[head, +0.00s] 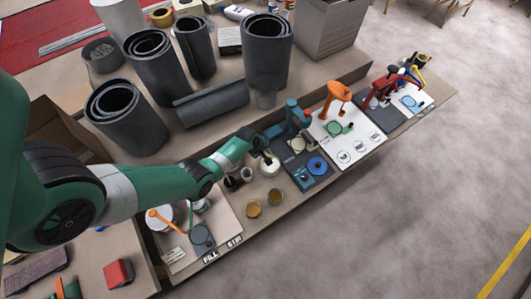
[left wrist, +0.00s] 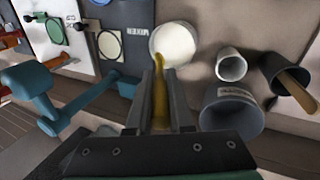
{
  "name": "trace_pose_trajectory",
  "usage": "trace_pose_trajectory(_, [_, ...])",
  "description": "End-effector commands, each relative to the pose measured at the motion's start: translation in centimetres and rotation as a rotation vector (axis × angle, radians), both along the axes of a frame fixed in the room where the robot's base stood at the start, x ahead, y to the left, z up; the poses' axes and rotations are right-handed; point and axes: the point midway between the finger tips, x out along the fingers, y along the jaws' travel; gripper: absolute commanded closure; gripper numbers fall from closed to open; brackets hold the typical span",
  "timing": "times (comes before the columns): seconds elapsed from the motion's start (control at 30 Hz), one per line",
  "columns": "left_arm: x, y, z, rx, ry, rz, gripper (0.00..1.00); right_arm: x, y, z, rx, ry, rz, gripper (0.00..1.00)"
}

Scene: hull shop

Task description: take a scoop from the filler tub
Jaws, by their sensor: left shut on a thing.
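The round white tub (head: 270,166) stands on the bench beside the blue-green press station. In the left wrist view the tub (left wrist: 184,42) shows a pale, cream-coloured inside. My left gripper (head: 264,154) is just above the tub and shut on a thin yellow-brown tool (left wrist: 159,92), which looks like the scoop. The tool's far end reaches the tub's near rim in the left wrist view; whether it touches the filler I cannot tell. My right gripper is not in view.
Near the tub are a large dark cup (left wrist: 232,112), a small cup (left wrist: 231,66) and a dark cup holding a wooden stick (left wrist: 293,80). A blue-green lever arm (left wrist: 85,98) stands close to the left gripper. Dark rolls (head: 158,68) stand behind.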

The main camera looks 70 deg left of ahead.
Motion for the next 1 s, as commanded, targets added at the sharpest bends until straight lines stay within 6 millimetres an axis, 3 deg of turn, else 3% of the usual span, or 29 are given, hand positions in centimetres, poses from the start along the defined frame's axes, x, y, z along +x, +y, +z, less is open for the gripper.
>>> trace_pose_trajectory(0.1, [0.0, 0.0, -1.6, 0.0, 0.0, -0.001, 1.0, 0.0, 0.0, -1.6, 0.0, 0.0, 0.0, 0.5])
trace_pose_trajectory(1.0, [0.0, 0.0, -9.8, 0.001, -0.001, -0.001, 1.0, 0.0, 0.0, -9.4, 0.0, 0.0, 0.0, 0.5])
